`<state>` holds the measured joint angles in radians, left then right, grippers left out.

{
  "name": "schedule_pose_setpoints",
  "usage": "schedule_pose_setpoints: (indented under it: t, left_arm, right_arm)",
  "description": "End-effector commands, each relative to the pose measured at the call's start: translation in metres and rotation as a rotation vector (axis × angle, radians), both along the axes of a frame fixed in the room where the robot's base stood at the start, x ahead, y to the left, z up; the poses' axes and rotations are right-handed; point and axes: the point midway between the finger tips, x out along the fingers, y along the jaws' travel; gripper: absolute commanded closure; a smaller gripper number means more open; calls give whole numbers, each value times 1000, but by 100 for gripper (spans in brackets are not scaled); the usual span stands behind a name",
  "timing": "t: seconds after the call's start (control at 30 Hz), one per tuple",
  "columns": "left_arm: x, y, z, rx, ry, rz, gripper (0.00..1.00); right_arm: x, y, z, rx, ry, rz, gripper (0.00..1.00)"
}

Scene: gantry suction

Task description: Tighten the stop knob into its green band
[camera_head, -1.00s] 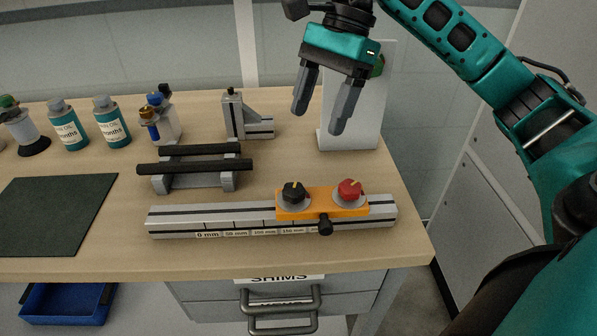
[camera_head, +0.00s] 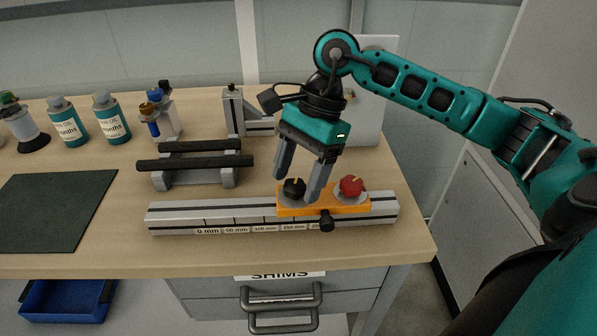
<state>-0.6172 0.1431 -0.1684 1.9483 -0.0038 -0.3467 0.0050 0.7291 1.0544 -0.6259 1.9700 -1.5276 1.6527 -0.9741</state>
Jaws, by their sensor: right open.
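An orange stop block (camera_head: 324,207) sits on a grey rail (camera_head: 190,216) with a millimetre scale. On its top are a black knob (camera_head: 293,188) with a yellow pointer mark, at left, and a red knob (camera_head: 351,186) at right, each on a grey dial. A small black knob (camera_head: 326,222) sticks out of its front. No green band can be made out on the dials. My right gripper (camera_head: 296,186) is open and points down, with its fingers to either side of the black knob in the picture. Contact cannot be told. My left gripper is not in view.
A V-shaped stand with two dark bars (camera_head: 195,163) and a grey angle bracket (camera_head: 240,115) stand behind the rail. A white upright panel (camera_head: 370,110) stands at the back right. Bottles (camera_head: 110,120) and a dark mat (camera_head: 55,215) are at left.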

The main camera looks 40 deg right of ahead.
Motion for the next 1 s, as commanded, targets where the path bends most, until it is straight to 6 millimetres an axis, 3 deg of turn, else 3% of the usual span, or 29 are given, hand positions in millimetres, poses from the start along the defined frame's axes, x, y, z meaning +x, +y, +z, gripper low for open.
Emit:
schedule_pose_setpoints:
  t: [0.07, 0.63, 0.83, 1.0]
  left_arm:
    - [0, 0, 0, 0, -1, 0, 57]
    - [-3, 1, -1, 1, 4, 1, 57]
    - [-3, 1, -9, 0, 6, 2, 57]
    - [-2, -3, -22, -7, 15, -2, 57]
  right_arm:
    - [0, 0, 0, 0, 0, 0, 33]
    - [0, 0, 0, 0, 0, 0, 87]
    - [0, -1, -2, -3, 0, -45, 89]
    - [-2, -1, -5, -3, -4, -204, 89]
